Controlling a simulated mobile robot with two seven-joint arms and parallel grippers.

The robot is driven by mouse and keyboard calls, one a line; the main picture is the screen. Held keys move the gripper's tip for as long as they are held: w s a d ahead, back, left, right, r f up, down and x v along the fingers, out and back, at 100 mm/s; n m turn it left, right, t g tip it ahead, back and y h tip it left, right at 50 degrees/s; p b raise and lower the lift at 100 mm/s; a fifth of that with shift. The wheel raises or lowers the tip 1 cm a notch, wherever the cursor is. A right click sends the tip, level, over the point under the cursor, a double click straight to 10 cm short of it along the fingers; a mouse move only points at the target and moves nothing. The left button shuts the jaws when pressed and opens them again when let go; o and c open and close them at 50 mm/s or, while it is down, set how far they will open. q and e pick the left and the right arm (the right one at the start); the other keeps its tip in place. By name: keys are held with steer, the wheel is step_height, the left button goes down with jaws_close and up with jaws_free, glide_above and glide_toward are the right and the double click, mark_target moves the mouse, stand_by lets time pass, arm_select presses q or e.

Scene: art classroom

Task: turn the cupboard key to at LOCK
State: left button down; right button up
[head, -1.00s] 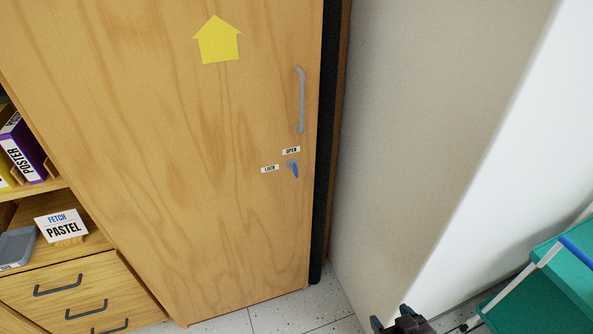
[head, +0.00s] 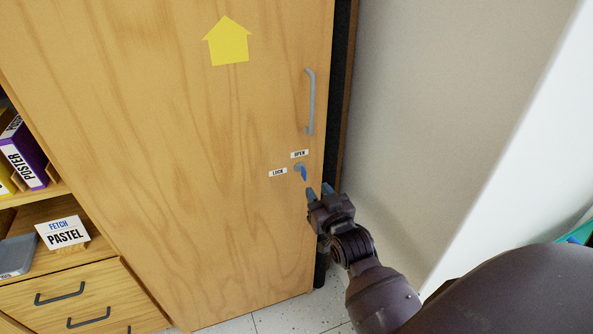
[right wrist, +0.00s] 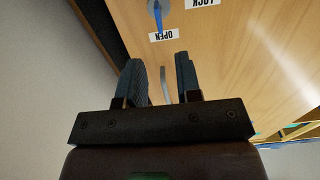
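The tall wooden cupboard door (head: 180,200) fills the middle of the head view. Its key (head: 303,173) has a blue grip on a grey round lock, below the OPEN label (head: 299,154) and right of the LOCK label (head: 278,172). In the right wrist view the key (right wrist: 159,18) sits at the top edge, its blue grip extending toward the upside-down OPEN label (right wrist: 163,35). My right gripper (head: 319,190) is just below and right of the key, apart from it. Its fingers (right wrist: 159,65) are open with nothing between them. My left gripper is not in view.
A grey door handle (head: 310,103) stands above the lock. A beige wall (head: 430,110) is close on the right. Open shelves with a PASTEL sign (head: 63,233) and drawers (head: 70,295) are at the left. The door front left of the lock is clear.

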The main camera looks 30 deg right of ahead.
mark_target(304, 169)
steer(key=b+x, duration=0.1)
steer(key=x, duration=0.8)
steer(key=shift+w, duration=0.2)
jaws_close()
